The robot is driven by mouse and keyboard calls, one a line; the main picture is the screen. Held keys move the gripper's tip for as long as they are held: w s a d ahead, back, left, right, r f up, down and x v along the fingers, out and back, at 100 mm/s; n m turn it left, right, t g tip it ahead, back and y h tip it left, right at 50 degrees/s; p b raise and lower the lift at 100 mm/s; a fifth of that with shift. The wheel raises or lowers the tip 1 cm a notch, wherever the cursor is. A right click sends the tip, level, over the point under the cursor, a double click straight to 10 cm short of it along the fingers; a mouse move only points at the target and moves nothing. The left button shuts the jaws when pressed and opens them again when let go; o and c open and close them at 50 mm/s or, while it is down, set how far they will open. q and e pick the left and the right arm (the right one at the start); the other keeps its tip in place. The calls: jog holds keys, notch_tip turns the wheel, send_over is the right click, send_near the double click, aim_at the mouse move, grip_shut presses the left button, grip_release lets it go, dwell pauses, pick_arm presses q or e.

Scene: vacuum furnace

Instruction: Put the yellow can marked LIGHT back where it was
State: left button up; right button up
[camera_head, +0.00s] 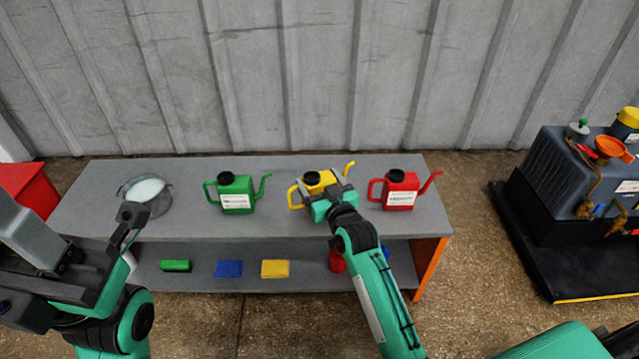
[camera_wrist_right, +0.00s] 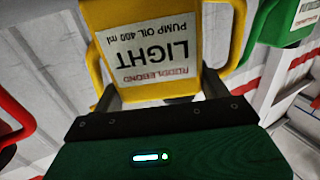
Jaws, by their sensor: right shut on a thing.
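The yellow can marked LIGHT (camera_head: 313,184) is upright at the bench top (camera_head: 108,176), between the green can (camera_head: 235,186) and the red can (camera_head: 400,181). My right gripper (camera_head: 325,182) is shut on the yellow can. The can (camera_wrist_right: 160,45) fills the upper middle of the right wrist view, with its LIGHT label readable but inverted. I cannot tell whether its base touches the bench. My left gripper (camera_head: 131,213) is at the left, near the front of the bench and clear of the cans. Its finger opening is not clear.
A round clear dish (camera_head: 145,193) stands at the bench's left end. The lower shelf holds green (camera_head: 175,266), blue (camera_head: 228,268) and yellow blocks (camera_head: 275,268) and a red item (camera_head: 337,262). A dark pump unit (camera_head: 580,190) stands on the right.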

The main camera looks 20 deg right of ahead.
jog(key=o, duration=1.3)
jog(key=shift+f, duration=0.1)
